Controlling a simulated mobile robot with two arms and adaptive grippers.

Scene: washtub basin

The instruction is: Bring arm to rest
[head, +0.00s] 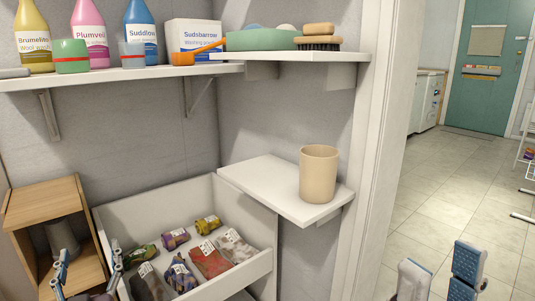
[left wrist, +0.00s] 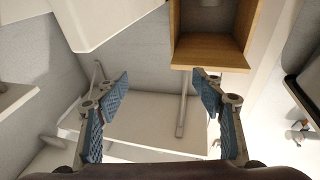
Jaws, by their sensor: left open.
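My left gripper (head: 89,266) is at the bottom left of the head view, in front of the wooden box and the drawer's left side. In the left wrist view its two blue-padded fingers (left wrist: 160,92) are spread wide with nothing between them. My right gripper (head: 440,270) is at the bottom right of the head view, over the tiled floor. Its fingers are apart and I see nothing between them. Most of both arms is out of view.
An open white drawer (head: 262,262) holds several socks. A beige cup (head: 318,174) stands on a low white shelf (head: 262,178). An upper shelf (head: 120,77) carries bottles and a brush. A wooden box (head: 42,190) stands left. Open floor (head: 440,185) lies right.

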